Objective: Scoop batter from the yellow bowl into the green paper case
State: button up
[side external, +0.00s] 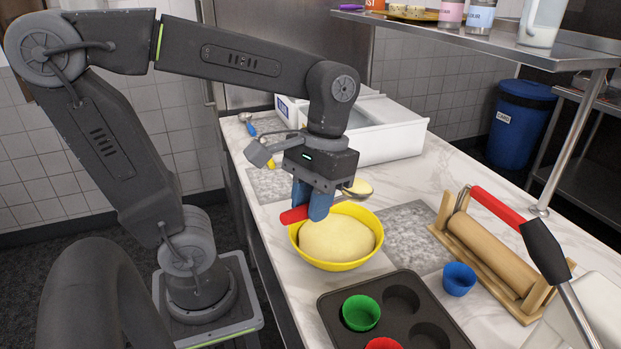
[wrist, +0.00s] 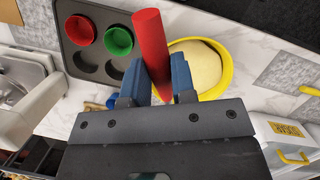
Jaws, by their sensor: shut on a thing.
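My gripper (side external: 308,207) has blue fingers shut on the red handle (side external: 294,215) of a scoop, just above the back left rim of the yellow bowl (side external: 332,266). The scoop's head (side external: 357,188) shows behind the gripper, with something pale yellow in it that looks like batter. Pale batter (side external: 337,238) fills the bowl. The green paper case (side external: 361,312) sits in a cup of the dark muffin tin (side external: 330,310), in front of the bowl. In the wrist view the red handle (wrist: 151,45) stands out between the fingers (wrist: 162,80); the scoop's head is hidden.
A red case (side external: 384,344) sits in the tin; other cups are empty. A blue case (side external: 459,279) stands on the counter right of the tin. A rolling pin (side external: 490,250) on a wooden stand is at right, near a red-and-black handle (side external: 495,212). A white container (side external: 385,135) stands behind.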

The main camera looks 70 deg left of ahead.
jog(key=s+d+f+m+y, duration=0.1)
jog(key=s+d+f+m, duration=0.45)
jog(key=s+d, duration=0.25)
jog(key=w+r+g, duration=0.4)
jog(key=w+g, duration=0.3)
jog(key=g, duration=0.3)
jog(key=shift+w+d+y, duration=0.2)
jog(key=shift+d+y, duration=0.1)
jog(key=shift+y, duration=0.1)
dwell(0.5)
dwell(1.5)
notch_tip(320, 180, up, 4)
jog(key=t, duration=1.1)
jog(key=shift+h, duration=0.3)
